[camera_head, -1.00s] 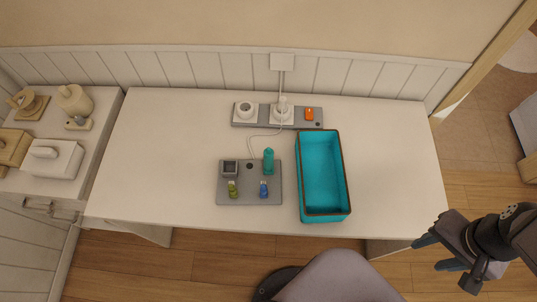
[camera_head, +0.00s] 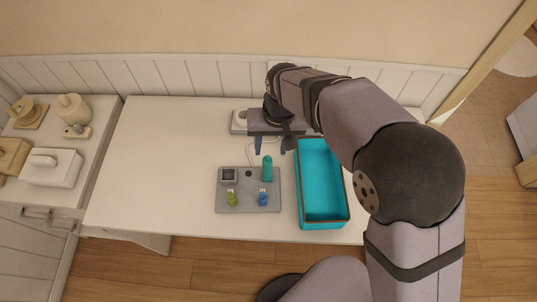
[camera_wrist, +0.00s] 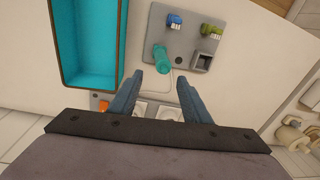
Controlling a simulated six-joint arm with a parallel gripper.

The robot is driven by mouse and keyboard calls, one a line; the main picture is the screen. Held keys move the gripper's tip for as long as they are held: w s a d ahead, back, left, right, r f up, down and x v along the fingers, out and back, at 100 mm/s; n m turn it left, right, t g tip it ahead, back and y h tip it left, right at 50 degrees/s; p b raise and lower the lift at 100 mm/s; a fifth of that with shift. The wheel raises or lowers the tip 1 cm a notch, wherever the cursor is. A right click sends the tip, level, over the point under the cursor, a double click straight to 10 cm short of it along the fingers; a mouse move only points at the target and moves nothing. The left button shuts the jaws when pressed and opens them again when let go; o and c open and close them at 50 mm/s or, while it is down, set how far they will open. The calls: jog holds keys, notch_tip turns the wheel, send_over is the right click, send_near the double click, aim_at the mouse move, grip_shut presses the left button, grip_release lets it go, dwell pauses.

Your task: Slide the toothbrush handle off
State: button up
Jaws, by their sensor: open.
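The teal toothbrush handle (camera_head: 267,169) stands upright on a grey tray (camera_head: 224,207) on the white table; it also shows in the wrist view (camera_wrist: 161,60). My gripper (camera_head: 270,149) is open and empty, above the table just behind the handle. In the wrist view the two blue fingers (camera_wrist: 156,92) point toward the handle, which lies beyond their tips, nearer the left one. A small green head (camera_head: 232,199) and a blue head (camera_head: 263,198) stand at the front of the tray. A square grey holder (camera_head: 228,175) is at its back left.
A teal bin (camera_head: 323,185) with a brown rim stands right of the tray. A power strip with sockets (camera_head: 239,122) lies behind, partly hidden by my arm. A thin white cable (camera_head: 250,153) runs to the tray. The table's left side is clear.

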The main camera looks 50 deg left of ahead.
aim_at(267, 156)
jog(key=f+n, duration=0.1)
jog(key=f, duration=0.1)
jog(key=s+f+n+h+b, duration=0.1)
jog(key=f, duration=0.1)
jog(key=shift+s+f, duration=0.2)
jog(key=shift+f, duration=0.05)
jog(key=shift+f+p, duration=0.9)
jog(key=shift+f, duration=2.7)
grip_shut()
